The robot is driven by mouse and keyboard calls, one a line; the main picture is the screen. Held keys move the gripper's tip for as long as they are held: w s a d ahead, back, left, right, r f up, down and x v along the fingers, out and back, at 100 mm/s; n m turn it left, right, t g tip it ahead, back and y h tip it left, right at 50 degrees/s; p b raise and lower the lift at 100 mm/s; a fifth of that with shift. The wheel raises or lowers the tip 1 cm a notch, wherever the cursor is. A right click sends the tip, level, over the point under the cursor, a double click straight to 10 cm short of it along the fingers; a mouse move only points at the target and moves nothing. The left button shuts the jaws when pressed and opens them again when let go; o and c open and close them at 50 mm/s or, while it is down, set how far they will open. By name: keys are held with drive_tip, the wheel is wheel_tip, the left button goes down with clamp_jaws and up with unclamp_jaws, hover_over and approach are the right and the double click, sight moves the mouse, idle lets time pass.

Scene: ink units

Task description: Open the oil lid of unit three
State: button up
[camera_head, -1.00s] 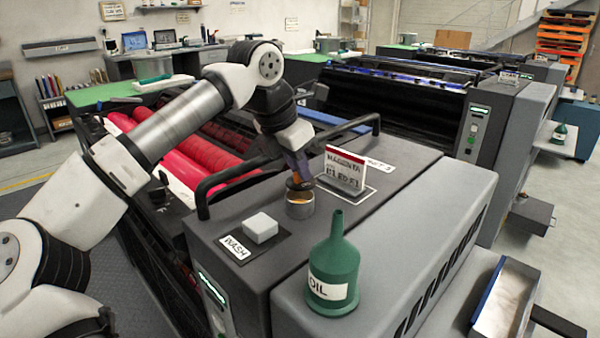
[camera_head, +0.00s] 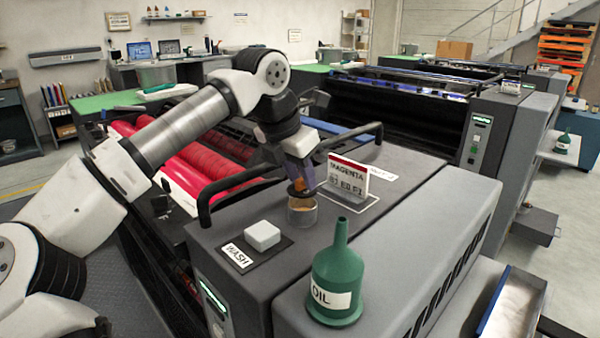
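The oil filler of the near unit is a short grey cup (camera_head: 302,212) on the dark top cover, with an orange-brown inside showing. A dark lid (camera_head: 301,190) stands raised and tilted over the cup's back rim. My gripper (camera_head: 298,182) points down from behind at the lid, its tips at or very near it. Whether the fingers are closed on the lid cannot be made out. A magenta sign card (camera_head: 348,181) stands just right of the cup. The unit label (camera_head: 383,172) behind it is partly hidden.
A green oil can (camera_head: 337,282) marked OIL stands on the grey cover in front. A pale block (camera_head: 262,236) sits by the WASH label (camera_head: 238,255). Another unit (camera_head: 495,135) stands farther back.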

drive_tip(key=v, duration=1.3)
drive_tip(key=shift+a+r, duration=0.2)
drive_tip(key=shift+r, duration=0.15)
drive_tip(key=shift+s, duration=0.15)
